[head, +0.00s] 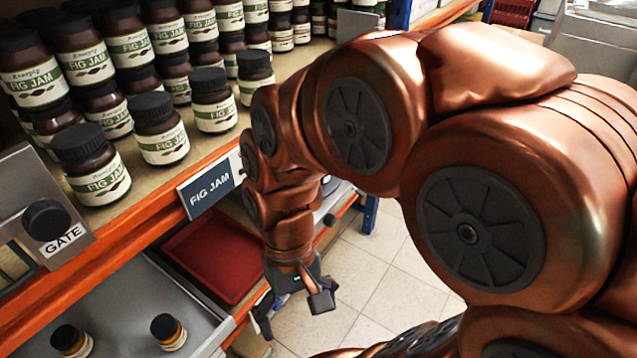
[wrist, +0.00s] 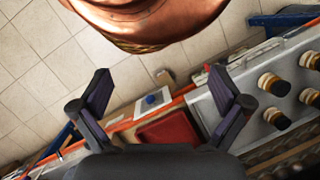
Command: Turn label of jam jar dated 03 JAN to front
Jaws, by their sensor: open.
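Fig jam jars with black lids and white-green labels stand in rows on the upper shelf (head: 140,222) in the head view. Along the front edge are a near jar (head: 98,182), a second jar (head: 162,145), a third jar (head: 213,112) and a fourth jar (head: 256,80), with labels showing. I cannot read any date, so I cannot tell which is 03 JAN. My gripper (head: 292,312) hangs below the shelf edge, over the aisle, apart from the jars. It is open and empty; the wrist view also shows its spread fingers (wrist: 158,80).
A FIG JAM sign (head: 210,190) hangs on the orange shelf edge, with a GATE knob (head: 46,220) at left. Below are a red tray (head: 213,255) and small dark-lidded jars (head: 167,331) on a grey surface. The tiled floor (head: 375,262) is clear at right.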

